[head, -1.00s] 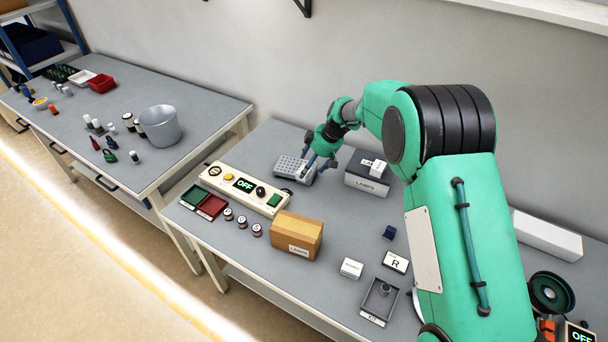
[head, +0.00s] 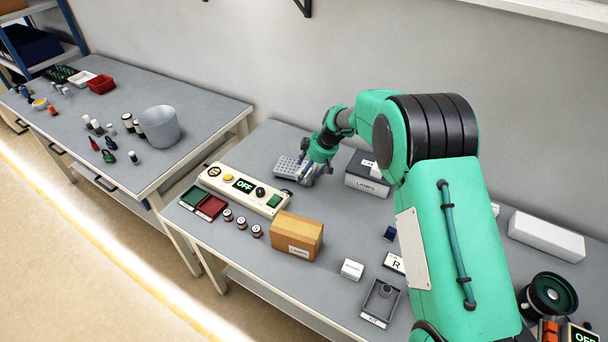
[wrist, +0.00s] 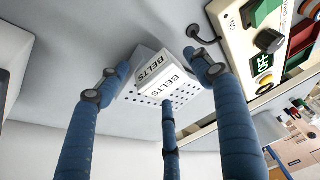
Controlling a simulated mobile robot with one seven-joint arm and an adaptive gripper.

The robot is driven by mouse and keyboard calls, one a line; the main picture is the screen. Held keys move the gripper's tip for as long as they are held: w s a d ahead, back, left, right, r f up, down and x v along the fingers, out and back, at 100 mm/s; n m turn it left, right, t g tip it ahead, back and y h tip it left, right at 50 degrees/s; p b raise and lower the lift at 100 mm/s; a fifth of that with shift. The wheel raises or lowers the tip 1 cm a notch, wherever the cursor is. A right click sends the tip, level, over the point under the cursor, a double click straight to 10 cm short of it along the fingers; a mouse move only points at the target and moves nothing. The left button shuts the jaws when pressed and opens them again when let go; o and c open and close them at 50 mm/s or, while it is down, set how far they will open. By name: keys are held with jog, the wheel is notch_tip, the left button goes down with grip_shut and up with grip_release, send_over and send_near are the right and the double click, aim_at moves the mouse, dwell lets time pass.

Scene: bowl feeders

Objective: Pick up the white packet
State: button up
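A white packet labelled BELTS (wrist: 158,72) lies on the perforated grey tray (wrist: 188,96) in the wrist view, between the fingers of my gripper (wrist: 155,84). The fingers are spread and open. One finger overlaps the packet's lower edge in the picture; I cannot tell whether it touches. In the head view my gripper (head: 309,172) is low over the perforated tray (head: 285,166), and the packet there is hidden or too small to make out.
A grey LAMPS box (head: 367,184) with a white item on top stands right of the gripper. The control panel reading OFF (head: 243,189) is at the left front. A cardboard box (head: 296,236), a small white box (head: 352,269) and a KIT tray (head: 380,302) are nearer the front edge.

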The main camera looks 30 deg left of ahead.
jog(key=c, duration=1.1)
jog(key=shift+r, duration=0.1)
jog(key=shift+r+p, duration=0.5)
jog(key=shift+r, duration=1.05)
jog(key=shift+s+d+r, duration=0.2)
jog(key=s+d, duration=0.3)
jog(key=s+d+r+p, duration=0.1)
jog(key=s+d, duration=0.2)
jog(key=s, duration=0.1)
jog(key=s+d, duration=0.4)
jog(key=shift+s+d+r+p, duration=0.1)
jog(key=shift+s+r+p, duration=0.05)
jog(key=shift+s+p, duration=0.15)
